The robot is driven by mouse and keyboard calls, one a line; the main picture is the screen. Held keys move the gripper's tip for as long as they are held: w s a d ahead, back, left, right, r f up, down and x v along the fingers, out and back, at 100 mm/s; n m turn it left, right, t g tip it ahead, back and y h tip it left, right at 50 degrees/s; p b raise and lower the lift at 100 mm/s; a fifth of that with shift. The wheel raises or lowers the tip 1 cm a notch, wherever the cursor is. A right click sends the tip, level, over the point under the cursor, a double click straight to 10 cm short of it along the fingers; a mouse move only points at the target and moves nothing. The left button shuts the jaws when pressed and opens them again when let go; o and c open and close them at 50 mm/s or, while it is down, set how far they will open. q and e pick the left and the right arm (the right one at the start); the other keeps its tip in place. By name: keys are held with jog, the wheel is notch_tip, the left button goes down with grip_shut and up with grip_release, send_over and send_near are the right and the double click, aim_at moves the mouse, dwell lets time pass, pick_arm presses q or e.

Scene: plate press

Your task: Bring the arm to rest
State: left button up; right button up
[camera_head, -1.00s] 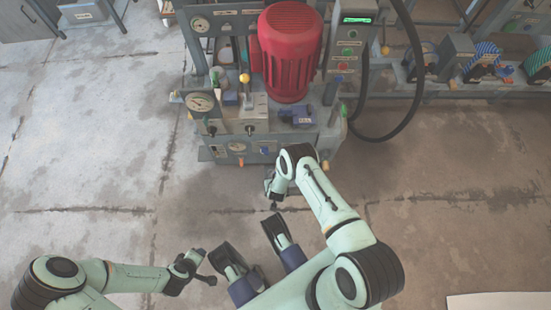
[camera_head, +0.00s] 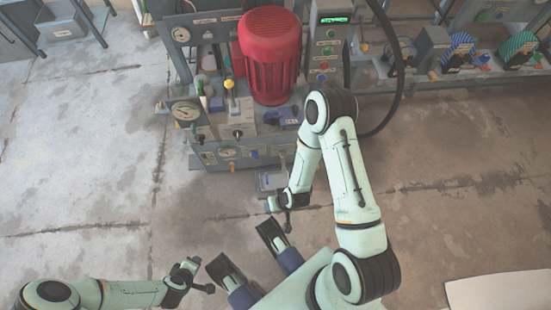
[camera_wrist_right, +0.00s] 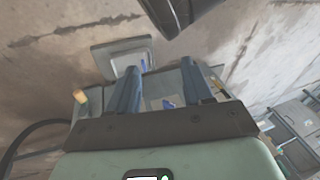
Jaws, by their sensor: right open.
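My right arm bends up at the elbow and down again in the head view, with its gripper (camera_head: 272,204) low over the floor in front of the press (camera_head: 232,150). In the right wrist view the two blue fingers of this gripper (camera_wrist_right: 162,85) stand apart with nothing held between them. My left gripper (camera_head: 205,283) hangs over bare floor at the lower left; its fingers are too small to judge.
A grey tray-like part (camera_head: 271,182) juts from the press close to my right gripper. A control box with a green display (camera_head: 333,20) and a black hose stand right of the motor. A bench with wheel-like parts (camera_head: 460,50) lies farther right. Floor at left is clear.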

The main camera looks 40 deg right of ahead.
pick_arm(q)
jog(key=s+d+r+g+p, duration=0.1)
jog(key=s+r+p, duration=0.2)
jog(key=r+p, duration=0.3)
jog(key=s+d+r+g+h+p, duration=0.1)
jog(key=s+d+r+p, duration=0.1)
jog(key=r+p, duration=0.5)
jog(key=s+d+r+m+g+p, duration=0.1)
jog(key=s+d+r+g+p, duration=0.1)
jog(key=s+r+p, duration=0.3)
notch_tip(320, 180, up, 3)
jog(key=shift+f+h+p, duration=0.15)
jog(key=shift+h+p, duration=0.15)
jog(key=shift+p, duration=0.9)
pick_arm(e)
jog(key=s+a+r+g, duration=0.1)
jog(key=s+r, duration=0.2)
jog(key=r, duration=0.4)
jog(key=s+a+r+g+y, duration=0.1)
jog(key=s+a+r, duration=0.1)
jog(key=r, duration=0.4)
jog(key=s+a+r+n+g, duration=0.1)
jog(key=s+a+r+g, duration=0.1)
jog(key=s+r, duration=0.3)
notch_tip(320, 180, up, 3)
jog(key=shift+f+y, duration=0.15)
jog(key=shift+y, duration=0.25)
jog(key=shift+s, duration=0.1)
